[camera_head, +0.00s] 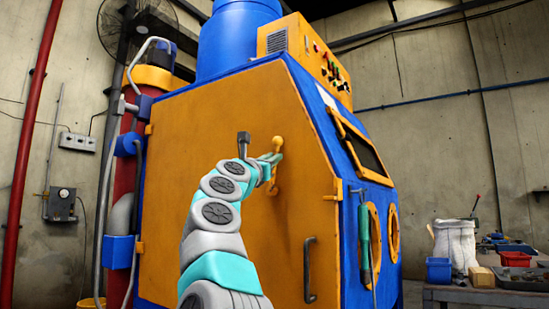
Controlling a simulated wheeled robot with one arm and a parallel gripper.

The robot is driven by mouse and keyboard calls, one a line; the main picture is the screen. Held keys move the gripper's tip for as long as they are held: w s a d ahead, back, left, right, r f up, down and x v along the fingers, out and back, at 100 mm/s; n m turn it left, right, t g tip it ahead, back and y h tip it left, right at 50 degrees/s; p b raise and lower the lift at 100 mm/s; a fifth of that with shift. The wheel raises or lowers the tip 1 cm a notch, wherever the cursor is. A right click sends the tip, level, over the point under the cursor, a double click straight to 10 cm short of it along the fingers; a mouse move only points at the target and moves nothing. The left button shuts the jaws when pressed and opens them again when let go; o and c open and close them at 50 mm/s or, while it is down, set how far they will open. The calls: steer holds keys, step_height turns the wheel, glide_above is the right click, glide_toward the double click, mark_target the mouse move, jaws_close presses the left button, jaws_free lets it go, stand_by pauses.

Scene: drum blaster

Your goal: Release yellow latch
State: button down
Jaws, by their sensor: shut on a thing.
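The yellow latch (277,144) sits on the large yellow side door (190,125) of a blue machine. It has a rounded knob at the top, and its lower part shows beneath my gripper. My gripper (271,166) is at the latch, shut on it. My arm reaches up from the bottom of the view and covers part of the door. The fingertips are small here, and the exact contact is partly hidden. The door looks flush with the machine's frame.
A dark door handle (308,270) is at the door's lower right. A green tool (364,238) hangs at the machine's corner. Red and blue pipework stands left of the machine. A workbench (450,293) with bins is at far right.

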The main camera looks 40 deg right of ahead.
steer(key=shift+w, duration=0.1)
stand_by(0.3)
steer(key=c, duration=0.8)
jaws_free()
steer(key=shift+c, duration=0.2)
steer(key=b+v, duration=0.5)
steer(key=v, duration=0.3)
